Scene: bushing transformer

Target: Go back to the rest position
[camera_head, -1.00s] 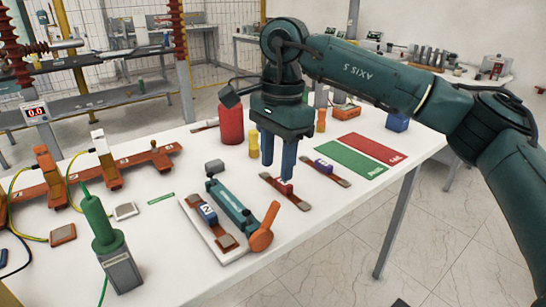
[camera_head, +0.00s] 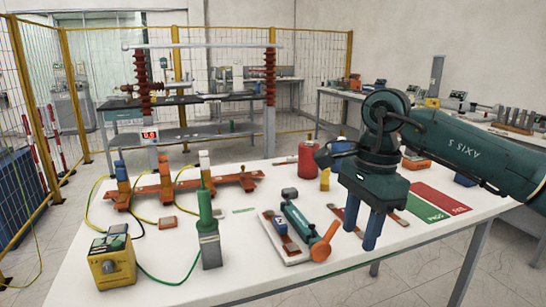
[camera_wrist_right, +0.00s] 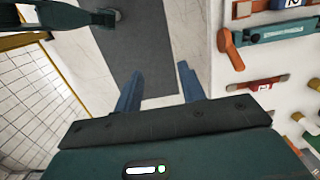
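My right gripper (camera_head: 372,240) hangs fingers-down near the table's right front edge in the head view, in front of the strips with small blocks and partly covering them. In the right wrist view my right gripper (camera_wrist_right: 158,88) has its two blue fingers apart, with nothing between them. Below it there are pale floor and a dark mat (camera_wrist_right: 135,55), and the table edge is to the right. My right arm comes in from the right. My left gripper does not show in the head view.
The white table (camera_head: 245,275) holds a yellow box (camera_head: 112,262), a green probe (camera_head: 206,225), a tray tool with orange knob (camera_head: 322,250), a red cylinder (camera_head: 306,161), and green (camera_head: 424,208) and red mats (camera_head: 440,198). A yellow-framed fence (camera_head: 100,60) stands behind.

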